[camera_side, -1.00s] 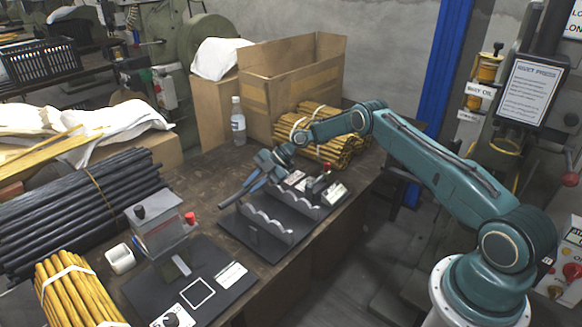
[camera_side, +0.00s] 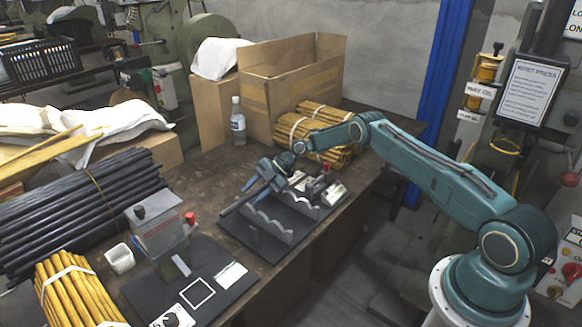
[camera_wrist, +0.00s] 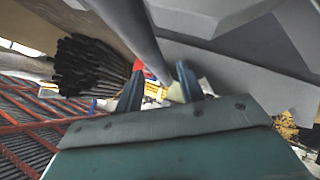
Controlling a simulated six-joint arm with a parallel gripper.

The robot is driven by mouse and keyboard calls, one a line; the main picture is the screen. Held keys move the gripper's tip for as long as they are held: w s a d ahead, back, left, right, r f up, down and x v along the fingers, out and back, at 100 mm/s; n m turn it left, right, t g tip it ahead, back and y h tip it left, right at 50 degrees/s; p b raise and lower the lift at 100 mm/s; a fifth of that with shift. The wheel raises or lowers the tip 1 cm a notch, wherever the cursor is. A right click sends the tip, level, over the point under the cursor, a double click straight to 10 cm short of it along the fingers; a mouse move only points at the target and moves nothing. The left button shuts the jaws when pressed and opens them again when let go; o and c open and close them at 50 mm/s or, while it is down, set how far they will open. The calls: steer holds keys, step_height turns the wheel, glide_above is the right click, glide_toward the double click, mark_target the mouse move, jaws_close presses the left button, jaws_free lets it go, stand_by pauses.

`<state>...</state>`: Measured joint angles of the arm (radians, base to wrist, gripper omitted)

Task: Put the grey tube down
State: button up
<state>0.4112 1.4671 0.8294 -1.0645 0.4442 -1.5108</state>
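The grey tube (camera_side: 240,202) lies slanted at the left end of the dark rack with wavy, notched plates (camera_side: 268,226). It seems to lie at the height of the notches; exact contact is unclear. My gripper (camera_side: 262,186) is over the rack's left part, its blue fingers apart around the tube. In the wrist view, the tube (camera_wrist: 138,38) runs down from the top between the spread fingers of my gripper (camera_wrist: 158,82), with a gap beside the right finger. The tube's far end is hidden by my gripper in the side view.
A grey press fixture (camera_side: 160,228) with a red knob stands left of the rack. A water bottle (camera_side: 238,122), a cardboard box (camera_side: 290,82) and bundled yellow tubes (camera_side: 318,128) stand behind. Bundled black tubes (camera_side: 75,205) lie at the left. Bare tabletop shows behind the fixture.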

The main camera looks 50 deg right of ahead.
steer(key=shift+r, duration=0.1)
steer(key=shift+d+r, duration=0.1)
steer(key=v, duration=1.2)
stand_by(0.5)
